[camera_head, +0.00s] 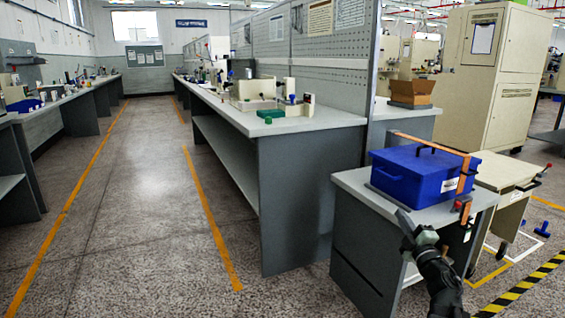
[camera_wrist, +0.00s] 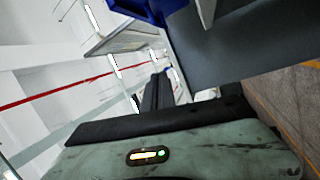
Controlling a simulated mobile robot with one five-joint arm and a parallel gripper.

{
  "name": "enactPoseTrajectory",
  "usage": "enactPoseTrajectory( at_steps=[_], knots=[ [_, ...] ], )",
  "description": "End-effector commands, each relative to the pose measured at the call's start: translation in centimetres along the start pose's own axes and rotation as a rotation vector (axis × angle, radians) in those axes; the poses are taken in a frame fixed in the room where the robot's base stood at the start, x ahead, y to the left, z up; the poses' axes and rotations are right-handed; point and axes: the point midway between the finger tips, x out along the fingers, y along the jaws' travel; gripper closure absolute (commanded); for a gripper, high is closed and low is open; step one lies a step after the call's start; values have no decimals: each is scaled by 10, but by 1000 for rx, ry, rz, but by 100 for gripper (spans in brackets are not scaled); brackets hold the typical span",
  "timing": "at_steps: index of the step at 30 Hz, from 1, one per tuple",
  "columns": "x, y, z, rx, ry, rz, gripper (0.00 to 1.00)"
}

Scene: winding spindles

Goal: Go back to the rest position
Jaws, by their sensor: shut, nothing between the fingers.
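My gripper (camera_head: 404,220) is in the lower right of the head view, shut and empty. It points up and to the left, in front of a small grey table (camera_head: 346,215). In the wrist view, my dark fingers (camera_wrist: 157,92) reach away beyond my grey-green wrist housing, with nothing between them. A blue lidded box (camera_head: 400,188) with a dark handle and an orange strap sits on the small table, above and right of my gripper. Part of a blue thing, likely the same box, shows at the top of the wrist view (camera_wrist: 142,9).
A long grey workbench (camera_head: 318,122) with parts on it stands left of the small table. A cream cart (camera_head: 500,172) stands at the right, with a beige cabinet (camera_head: 485,80) behind. An open cardboard box (camera_head: 411,92) is at the back. The aisle floor (camera_head: 130,210) is clear.

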Motion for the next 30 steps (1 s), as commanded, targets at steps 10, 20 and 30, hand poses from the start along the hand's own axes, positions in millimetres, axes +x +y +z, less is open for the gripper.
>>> enactPoseTrajectory(
  at_steps=[10, 20, 30],
  knots=[
    [36, -86, -85, 631, -630, -242, 100],
    [-123, -212, -132, 964, -1325, -780, 100],
    [-204, -181, -184, 977, -1651, -1081, 100]
  ],
)
